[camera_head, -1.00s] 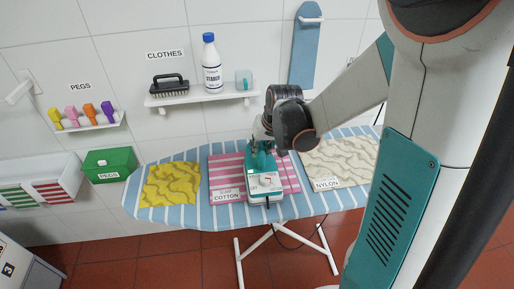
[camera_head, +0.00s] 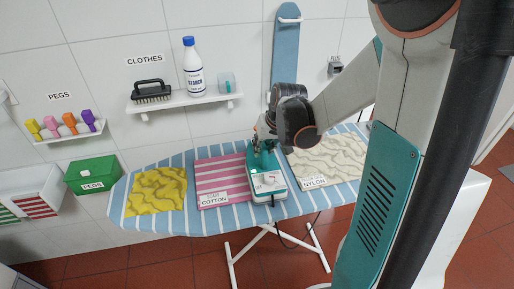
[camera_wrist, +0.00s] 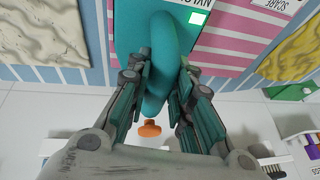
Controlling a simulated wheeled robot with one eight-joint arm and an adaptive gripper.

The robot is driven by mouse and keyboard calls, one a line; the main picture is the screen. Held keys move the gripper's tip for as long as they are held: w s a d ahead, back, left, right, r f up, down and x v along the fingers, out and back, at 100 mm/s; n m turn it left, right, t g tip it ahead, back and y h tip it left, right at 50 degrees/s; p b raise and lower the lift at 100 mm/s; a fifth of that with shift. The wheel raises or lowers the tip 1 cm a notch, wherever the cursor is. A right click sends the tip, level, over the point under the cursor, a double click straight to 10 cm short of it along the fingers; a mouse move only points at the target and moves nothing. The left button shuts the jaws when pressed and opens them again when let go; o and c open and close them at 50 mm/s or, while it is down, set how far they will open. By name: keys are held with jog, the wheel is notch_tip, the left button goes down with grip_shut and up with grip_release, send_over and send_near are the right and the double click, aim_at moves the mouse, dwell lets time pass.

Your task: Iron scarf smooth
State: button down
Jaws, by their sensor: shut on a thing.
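The pink striped cloth (camera_head: 220,177) lies flat on the blue and white ironing board (camera_head: 160,222), with a label reading COTTON at its front; its upper line looks like SCARF. It looks smooth where it shows. A teal and white iron (camera_head: 268,186) is at the cloth's right edge and hides part of it. My gripper (camera_head: 263,146) is shut on the iron's teal handle (camera_wrist: 160,60), which runs between its fingers (camera_wrist: 164,82) in the wrist view. Whether the iron's sole touches the cloth is hidden.
A crumpled yellow cloth (camera_head: 155,191) lies left on the board and a wrinkled cream NYLON cloth (camera_head: 328,156) right. A dark cord (camera_head: 292,238) hangs from the iron. A wall shelf (camera_head: 183,104) holds a brush and bottle. A green PEGS box (camera_head: 93,174) stands left.

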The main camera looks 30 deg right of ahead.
jog(key=shift+s+d, duration=0.15)
jog(key=shift+d, duration=0.45)
jog(key=shift+r, duration=0.15)
jog(key=shift+r+p, duration=2.25)
jog(key=shift+r, duration=0.7)
